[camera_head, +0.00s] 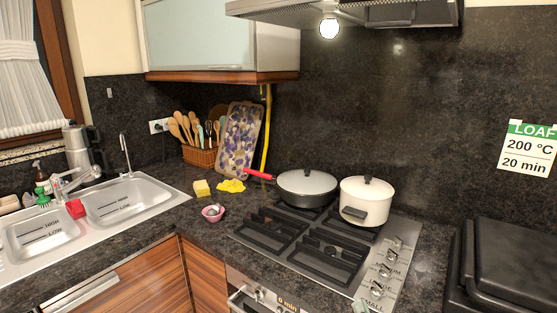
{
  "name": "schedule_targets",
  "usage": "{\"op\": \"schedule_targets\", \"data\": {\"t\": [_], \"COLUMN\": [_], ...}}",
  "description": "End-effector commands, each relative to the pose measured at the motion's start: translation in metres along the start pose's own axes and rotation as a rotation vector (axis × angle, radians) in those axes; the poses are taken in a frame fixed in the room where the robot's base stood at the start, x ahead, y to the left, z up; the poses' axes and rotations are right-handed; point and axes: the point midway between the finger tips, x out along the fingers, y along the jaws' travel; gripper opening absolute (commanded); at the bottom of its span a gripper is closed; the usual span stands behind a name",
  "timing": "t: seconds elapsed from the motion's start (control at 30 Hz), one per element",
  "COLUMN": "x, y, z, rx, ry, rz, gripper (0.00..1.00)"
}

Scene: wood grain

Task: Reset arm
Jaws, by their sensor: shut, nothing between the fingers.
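My arm and gripper do not show in the head view. The task names no other object. The view looks down on a kitchen corner with a sink, a dark counter and a gas hob.
A lidded frying pan (306,186) and white pot (366,203) stand on the hob (330,257). A pink bowl (213,212), sponge (201,188) and yellow cloth (231,186) lie left. Sink (137,203), utensil basket (197,156) and a bulky black object (515,265) flank them. The hood (345,13) hangs above.

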Motion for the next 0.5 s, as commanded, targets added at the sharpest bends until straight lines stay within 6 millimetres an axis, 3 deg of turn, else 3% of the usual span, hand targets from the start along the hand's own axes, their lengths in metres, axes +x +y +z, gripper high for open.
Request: {"op": "schedule_targets", "data": {"t": [0.03,0.2,0.5], "x": [-0.016,-0.064,-0.158], "y": [0.009,0.031,0.059], "z": [0.016,0.053,0.100], "rx": [-0.016,-0.077,-0.189], "ry": [-0.013,-0.033,-0.073], "rz": [0.011,0.032,0.064], "gripper": [0.00,0.00,0.00]}}
